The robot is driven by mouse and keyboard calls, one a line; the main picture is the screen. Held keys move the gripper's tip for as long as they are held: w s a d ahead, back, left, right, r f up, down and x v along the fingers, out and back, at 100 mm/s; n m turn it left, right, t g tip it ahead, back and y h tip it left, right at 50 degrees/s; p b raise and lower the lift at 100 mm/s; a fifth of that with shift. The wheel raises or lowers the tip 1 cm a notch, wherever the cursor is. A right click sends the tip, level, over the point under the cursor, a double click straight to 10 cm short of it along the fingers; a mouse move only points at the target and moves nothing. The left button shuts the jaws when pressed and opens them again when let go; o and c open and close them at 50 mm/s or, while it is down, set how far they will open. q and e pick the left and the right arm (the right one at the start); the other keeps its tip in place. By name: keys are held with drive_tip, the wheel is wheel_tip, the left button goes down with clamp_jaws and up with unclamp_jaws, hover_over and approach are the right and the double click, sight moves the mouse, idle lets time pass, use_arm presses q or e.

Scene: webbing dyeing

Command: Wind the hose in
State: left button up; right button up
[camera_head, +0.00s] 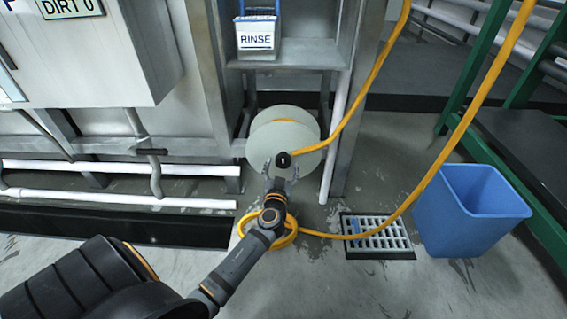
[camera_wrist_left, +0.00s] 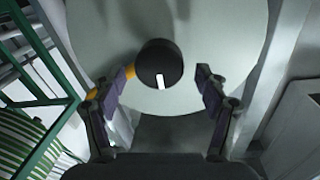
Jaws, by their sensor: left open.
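A pale round hose reel (camera_head: 262,138) is mounted low under a steel shelf, and its disc (camera_wrist_left: 230,35) fills the top of the left wrist view. A black crank knob with a white mark (camera_head: 283,159) sticks out from the disc; it also shows in the left wrist view (camera_wrist_left: 159,62). The yellow hose (camera_head: 362,97) runs from the reel up to the top edge, comes back down and lies coiled on the floor, partly behind my arm. My left gripper (camera_head: 281,172) is open, its fingers on either side of and just short of the knob. My right gripper is not in view.
A blue bin (camera_head: 467,210) stands at the right beside a green frame (camera_head: 500,120). A container labelled RINSE (camera_head: 256,38) sits on the shelf above the reel. White pipes (camera_head: 120,168) run low along the left.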

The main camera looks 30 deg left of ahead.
use_arm(q)
drive_tip(key=shift+x, duration=1.25)
drive_tip(key=shift+c, duration=0.4)
drive_tip(key=c, duration=1.1)
drive_tip(key=shift+o, duration=0.2)
drive_tip(key=shift+m, duration=0.3)
